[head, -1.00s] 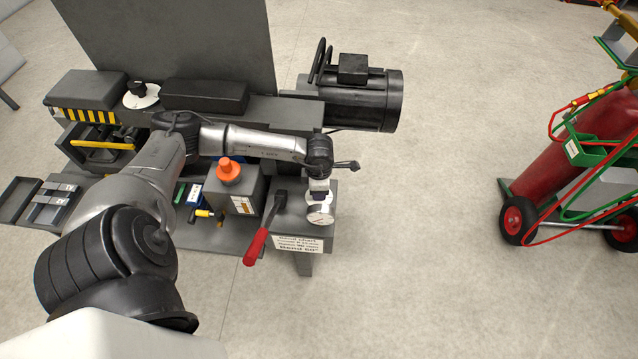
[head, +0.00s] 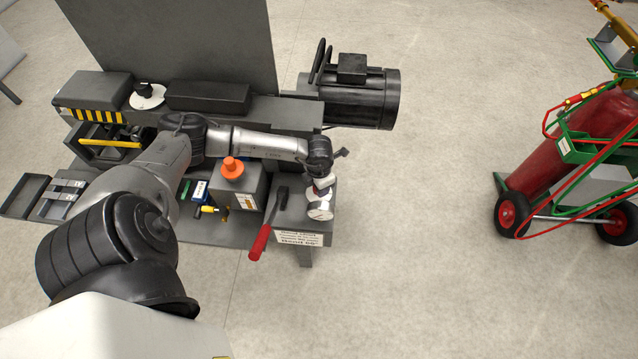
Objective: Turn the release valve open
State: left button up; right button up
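A grey box (head: 238,188) with an orange knob (head: 232,168) on top stands on the bench. A small yellow-and-black fitting (head: 207,210) sits at its left side. I cannot tell which of these is the release valve. A lever with a red handle (head: 260,241) leans to the right of the box. My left arm reaches in from the left, over the bench and behind the box. Its wrist is near the bench's right end, above and right of the box. The finger opening there is too small to make out. My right gripper is not seen.
A grey bench (head: 232,234) with an upright back panel (head: 180,40) fills the left. A black motor (head: 353,95) juts out at its right. A cart with a red cylinder (head: 560,150) and hoses stands at the far right. Open floor lies between.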

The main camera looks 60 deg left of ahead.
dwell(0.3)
pick_arm(q)
jog(key=o, duration=0.9)
notch_tip(320, 180, up, 14)
jog(key=p, duration=0.4)
jog(key=shift+f, duration=0.1)
dwell(0.4)
